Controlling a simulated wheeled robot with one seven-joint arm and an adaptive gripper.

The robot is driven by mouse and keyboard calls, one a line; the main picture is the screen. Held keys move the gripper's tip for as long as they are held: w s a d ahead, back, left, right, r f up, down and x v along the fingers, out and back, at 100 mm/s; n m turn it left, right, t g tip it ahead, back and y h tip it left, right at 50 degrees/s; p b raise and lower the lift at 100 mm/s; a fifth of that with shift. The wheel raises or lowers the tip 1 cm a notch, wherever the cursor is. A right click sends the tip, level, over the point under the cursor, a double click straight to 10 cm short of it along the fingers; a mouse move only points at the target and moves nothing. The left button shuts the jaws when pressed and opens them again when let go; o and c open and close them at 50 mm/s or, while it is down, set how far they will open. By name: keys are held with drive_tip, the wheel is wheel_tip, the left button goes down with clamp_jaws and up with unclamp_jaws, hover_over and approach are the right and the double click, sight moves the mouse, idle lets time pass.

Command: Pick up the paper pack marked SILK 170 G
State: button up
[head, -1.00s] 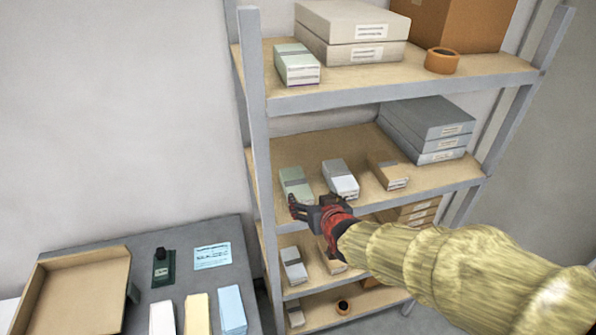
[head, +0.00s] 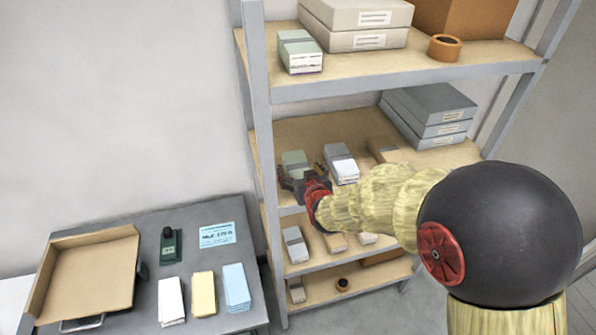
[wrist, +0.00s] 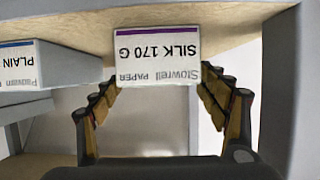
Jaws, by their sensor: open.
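The pack marked SILK 170 G (wrist: 158,58) shows its white label with a purple band upside down in the wrist view, at top centre. In the head view it appears to be the green-topped pack (head: 294,160) at the left of the middle shelf, its front partly hidden by my gripper. My gripper (head: 301,178) is open and empty at the front of this pack. In the wrist view its fingers (wrist: 160,98) stand on either side of the label's lower part, with gaps; whether they reach past its face I cannot tell.
A pack marked PLAIN (wrist: 22,68) with a blue band is beside it, left in the wrist view. A shelf post (head: 258,130) stands close on the pack's other side. The top shelf (head: 400,72) is above. A table (head: 150,255) with a tray (head: 135,262) stands left.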

drive_tip(key=shift+x, duration=1.3)
drive_tip(key=shift+c, duration=1.2)
drive_tip(key=c, duration=1.4)
